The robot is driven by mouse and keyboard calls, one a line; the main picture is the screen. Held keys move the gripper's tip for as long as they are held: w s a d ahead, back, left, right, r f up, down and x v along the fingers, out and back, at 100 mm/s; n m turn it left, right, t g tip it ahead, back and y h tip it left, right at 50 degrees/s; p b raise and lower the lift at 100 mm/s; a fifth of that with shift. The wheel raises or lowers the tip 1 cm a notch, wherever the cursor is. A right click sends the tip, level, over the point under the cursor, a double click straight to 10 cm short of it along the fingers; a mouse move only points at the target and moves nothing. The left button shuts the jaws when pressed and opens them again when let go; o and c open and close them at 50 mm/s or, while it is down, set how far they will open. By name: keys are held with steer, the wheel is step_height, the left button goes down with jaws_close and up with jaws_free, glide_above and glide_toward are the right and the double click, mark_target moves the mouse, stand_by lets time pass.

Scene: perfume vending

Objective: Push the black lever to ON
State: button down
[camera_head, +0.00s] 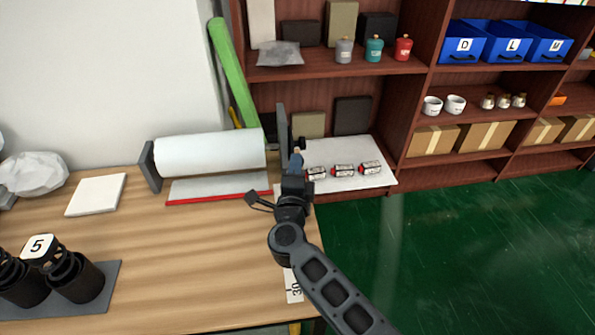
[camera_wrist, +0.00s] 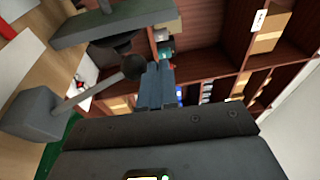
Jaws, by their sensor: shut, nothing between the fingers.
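The black lever shows in the wrist view as a round black knob (camera_wrist: 133,67) on a thin grey rod. The rod runs down-left to a grey block (camera_wrist: 32,115). My gripper (camera_wrist: 156,85) is shut and empty, its blue-grey fingers just right of the knob in that view; I cannot tell whether they touch. In the head view my gripper (camera_head: 296,160) is beside a dark upright plate (camera_head: 283,135), and a small dark knob (camera_head: 299,143) shows just beyond the fingertips. My arm hides the rod and block there. No ON mark is readable.
A white paper roll (camera_head: 210,155) lies left of the plate on the wooden table (camera_head: 190,255). A white board (camera_head: 380,178) with small red-and-black items is to the right. Brown shelves (camera_head: 420,80) stand behind. Black cups (camera_head: 78,278) are at front left.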

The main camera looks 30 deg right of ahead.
steer(key=shift+w+d, duration=0.25)
steer(key=shift+w, duration=0.4)
